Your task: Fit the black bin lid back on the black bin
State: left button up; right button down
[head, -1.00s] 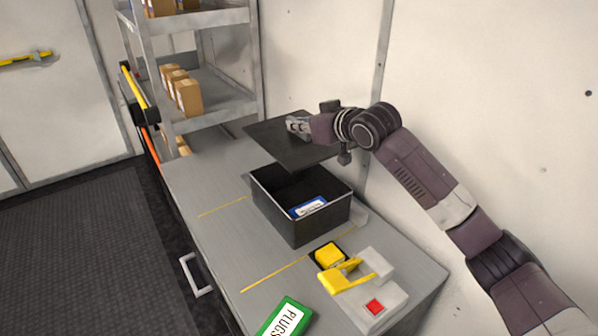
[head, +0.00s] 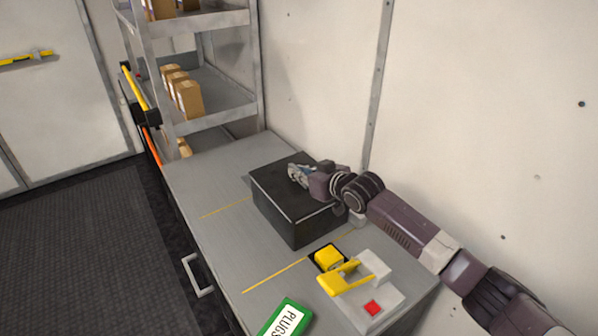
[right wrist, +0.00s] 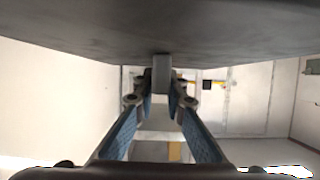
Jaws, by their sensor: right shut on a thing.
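The black bin (head: 292,222) stands on the grey counter. The black bin lid (head: 276,184) lies over its top and covers the opening, so the inside is hidden. In the head view the lid looks level and lined up with the rim; I cannot tell whether it is fully seated. My right gripper (head: 296,174) is on top of the lid, shut on its small grey handle. In the right wrist view the fingers (right wrist: 162,95) close on that handle (right wrist: 162,73), and the lid's dark surface (right wrist: 160,35) fills the top. My left gripper is not in view.
In front of the bin are a yellow block (head: 328,257) and a grey device with a yellow handle and red button (head: 373,307). A green PLUGS box (head: 287,318) lies at the near edge. A shelf rack with cartons (head: 188,98) stands behind. The wall is close on the right.

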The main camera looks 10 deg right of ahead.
jog(key=c, duration=2)
grip_release()
jog(key=shift+f, duration=0.1)
jog(key=shift+o, duration=0.2)
jog(key=b+v, duration=0.1)
jog(key=v, duration=1.1)
jog(key=shift+b, duration=0.4)
